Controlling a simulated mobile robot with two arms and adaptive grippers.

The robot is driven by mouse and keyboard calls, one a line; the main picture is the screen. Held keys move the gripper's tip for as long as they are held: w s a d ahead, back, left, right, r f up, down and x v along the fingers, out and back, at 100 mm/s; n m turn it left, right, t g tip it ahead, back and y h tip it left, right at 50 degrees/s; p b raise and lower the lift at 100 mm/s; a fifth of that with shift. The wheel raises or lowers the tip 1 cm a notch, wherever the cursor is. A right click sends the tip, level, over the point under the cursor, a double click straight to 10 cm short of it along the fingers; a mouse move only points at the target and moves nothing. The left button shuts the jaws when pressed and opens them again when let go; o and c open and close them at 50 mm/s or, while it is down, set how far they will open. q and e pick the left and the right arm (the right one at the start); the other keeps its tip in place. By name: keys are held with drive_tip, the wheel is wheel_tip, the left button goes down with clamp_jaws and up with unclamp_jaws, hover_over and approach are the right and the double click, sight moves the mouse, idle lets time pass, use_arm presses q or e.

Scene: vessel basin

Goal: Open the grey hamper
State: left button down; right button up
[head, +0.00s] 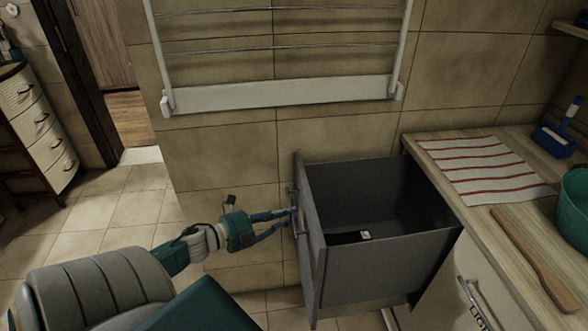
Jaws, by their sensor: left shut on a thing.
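The grey hamper (385,270) is a dark grey pull-out box under the counter at the right. It stands well out from the counter front, and its open top shows the empty-looking inside, with a small dark item bearing a white label on its floor. Its front panel (312,245) faces left, with a metal handle on it. My left gripper (292,218) reaches in from the left and is shut on the handle, which the fingertips partly hide. My right gripper is not in view.
The wooden counter (480,222) holds a striped towel (485,170), a wooden board or spatula (535,262), a green pot (575,215) and a blue brush (560,135). A white drying rack (280,95) hangs on the wall. The tiled floor at left is free.

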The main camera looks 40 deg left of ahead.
use_arm(q)
drive_tip(key=c, duration=1.7)
unclamp_jaws()
drive_tip(key=shift+o, duration=0.2)
drive_tip(key=v, duration=1.2)
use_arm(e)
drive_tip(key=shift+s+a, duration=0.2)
